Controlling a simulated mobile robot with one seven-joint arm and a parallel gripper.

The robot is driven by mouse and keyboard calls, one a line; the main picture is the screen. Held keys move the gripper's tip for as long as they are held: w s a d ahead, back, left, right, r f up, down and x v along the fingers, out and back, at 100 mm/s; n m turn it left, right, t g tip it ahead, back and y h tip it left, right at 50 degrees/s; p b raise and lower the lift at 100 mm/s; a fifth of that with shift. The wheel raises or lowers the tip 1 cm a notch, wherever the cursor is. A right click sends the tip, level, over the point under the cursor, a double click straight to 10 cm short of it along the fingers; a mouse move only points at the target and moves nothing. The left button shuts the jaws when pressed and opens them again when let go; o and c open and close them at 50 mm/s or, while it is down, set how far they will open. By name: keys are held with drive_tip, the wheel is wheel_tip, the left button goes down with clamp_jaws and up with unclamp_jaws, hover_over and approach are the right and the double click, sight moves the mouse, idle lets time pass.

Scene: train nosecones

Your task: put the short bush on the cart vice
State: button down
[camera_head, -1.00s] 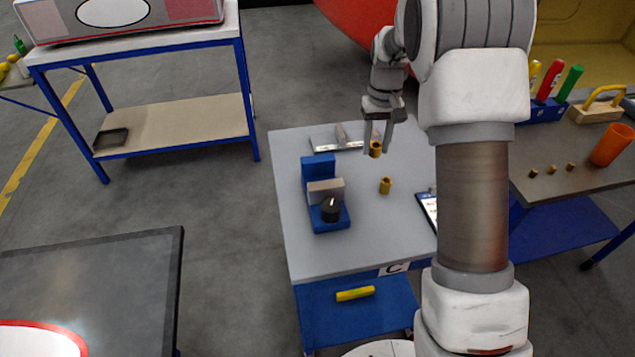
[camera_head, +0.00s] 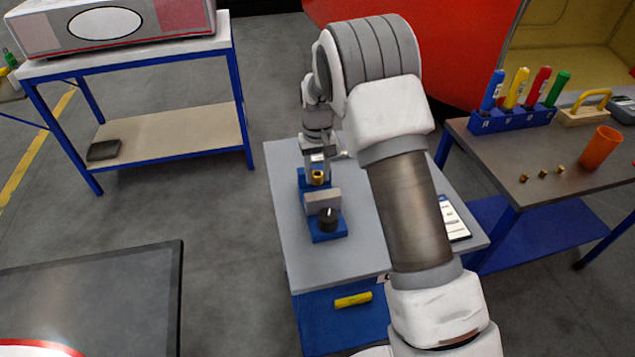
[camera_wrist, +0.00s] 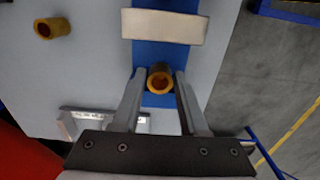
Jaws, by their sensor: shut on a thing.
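My gripper (camera_head: 318,178) is shut on a small brass-coloured bush (camera_wrist: 157,88); it also shows between the fingertips in the head view (camera_head: 318,175). The gripper is over the blue cart vice (camera_head: 327,235), at the gap behind its grey jaw block (camera_head: 321,201). In the wrist view the bush is over the blue vice bed, apart from the pale jaw block (camera_wrist: 165,25). Whether it touches the bed I cannot tell.
The grey cart top (camera_head: 285,210) has free room around the vice. A flat metal piece (camera_wrist: 85,122) and a clipboard (camera_head: 455,220) lie on it. A side table (camera_head: 490,155) at right holds markers, several small brass pieces and an orange cup (camera_head: 600,148).

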sight(317, 184)
drive_tip(key=shift+f, duration=1.95)
drive_tip(key=shift+f, duration=0.1)
drive_tip(key=shift+f, duration=0.15)
drive_tip(key=shift+c, duration=2.2)
unclamp_jaws()
